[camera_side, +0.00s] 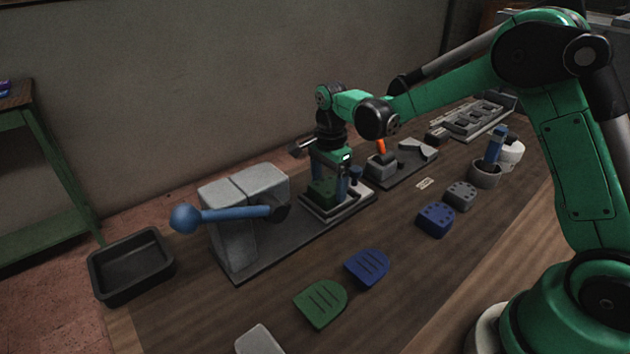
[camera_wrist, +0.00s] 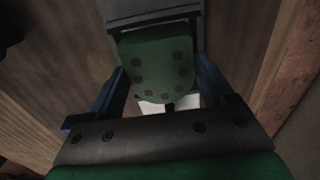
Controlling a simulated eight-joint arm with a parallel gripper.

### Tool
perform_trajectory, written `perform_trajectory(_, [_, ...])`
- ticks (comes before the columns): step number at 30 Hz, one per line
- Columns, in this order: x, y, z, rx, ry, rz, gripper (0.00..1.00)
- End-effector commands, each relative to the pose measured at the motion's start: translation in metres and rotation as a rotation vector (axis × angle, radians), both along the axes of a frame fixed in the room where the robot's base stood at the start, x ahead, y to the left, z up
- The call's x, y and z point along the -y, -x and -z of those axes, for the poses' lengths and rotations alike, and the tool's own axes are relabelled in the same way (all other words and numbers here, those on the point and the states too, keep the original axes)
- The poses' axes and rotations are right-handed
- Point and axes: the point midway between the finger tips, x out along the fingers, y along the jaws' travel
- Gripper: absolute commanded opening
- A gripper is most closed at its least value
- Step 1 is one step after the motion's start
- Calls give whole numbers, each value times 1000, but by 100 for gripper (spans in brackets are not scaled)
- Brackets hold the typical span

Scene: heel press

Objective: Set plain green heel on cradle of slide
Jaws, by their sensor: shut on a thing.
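The green heel (camera_side: 322,188) is between the blue fingers of my gripper (camera_side: 336,190), low over the cradle of the slide (camera_side: 338,206). The wrist view shows the heel's face (camera_wrist: 156,58), dotted with several small dark marks, between both fingers (camera_wrist: 163,72). My gripper is shut on it. The slide's pale plate surrounds the spot under the heel. The heel's underside is hidden, so I cannot tell whether it touches the cradle. A grey press (camera_side: 240,205) with a blue ball-ended lever (camera_side: 225,214) stands left of the slide.
A blue heel (camera_side: 436,219) and a grey heel (camera_side: 460,195) stand on the bench to the right. Green (camera_side: 320,304) and blue (camera_side: 367,267) slotted pieces lie in front. A dark bin (camera_side: 131,266) is at left. A cup with a blue-handled tool (camera_side: 485,175) stands farther right.

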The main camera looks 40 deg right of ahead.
Motion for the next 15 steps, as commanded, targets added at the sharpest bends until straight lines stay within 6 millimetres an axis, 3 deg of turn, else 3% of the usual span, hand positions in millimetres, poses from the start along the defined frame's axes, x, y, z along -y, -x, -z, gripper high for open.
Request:
perform_trajectory(8, [0,0,4,0,0,0,2])
perform_trajectory(9, [0,0,4,0,0,0,81])
perform_trajectory(11, [0,0,4,0,0,0,98])
perform_trajectory(15, [0,0,4,0,0,0,100])
